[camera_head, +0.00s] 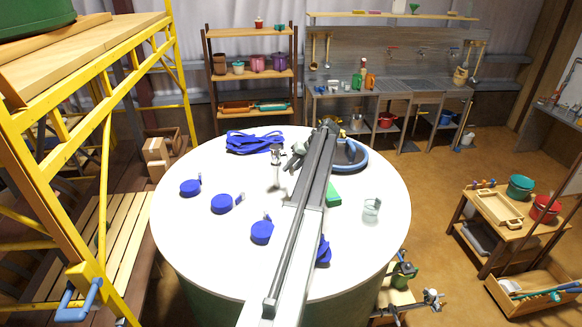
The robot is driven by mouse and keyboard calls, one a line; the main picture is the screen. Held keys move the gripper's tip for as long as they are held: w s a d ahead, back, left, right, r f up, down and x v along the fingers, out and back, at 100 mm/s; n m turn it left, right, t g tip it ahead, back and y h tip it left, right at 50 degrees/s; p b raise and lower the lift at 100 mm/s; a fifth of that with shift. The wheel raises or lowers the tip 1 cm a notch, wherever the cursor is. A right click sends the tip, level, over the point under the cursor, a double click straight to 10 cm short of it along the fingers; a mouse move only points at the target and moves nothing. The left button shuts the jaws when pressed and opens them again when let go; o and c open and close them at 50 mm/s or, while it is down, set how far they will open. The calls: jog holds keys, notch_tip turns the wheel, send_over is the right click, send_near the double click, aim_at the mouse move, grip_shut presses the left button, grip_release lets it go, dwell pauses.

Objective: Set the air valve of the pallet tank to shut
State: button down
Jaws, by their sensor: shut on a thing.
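A round white-topped drum or tank (180,235) fills the middle of the view; I cannot tell whether it is the pallet tank. A small metal tap-like fitting (276,172) stands upright near the middle of its top, and may be the air valve. My gripper (291,157) is at the end of my long grey arm, close to the right of the fitting's upper part. It appears shut on that part, but the jaws are small and the contact is unclear. The lever's setting cannot be made out.
Several blue round caps (221,204) lie on the white top. Also there are a blue strap bundle (254,142), a dark ring with blue hose (350,156), a green block (333,195) and a clear jar (371,208). Yellow scaffolding (105,160) stands left.

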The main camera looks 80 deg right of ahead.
dwell(0.4)
jog(key=c, duration=1.6)
grip_release()
jog(key=shift+w, duration=0.1)
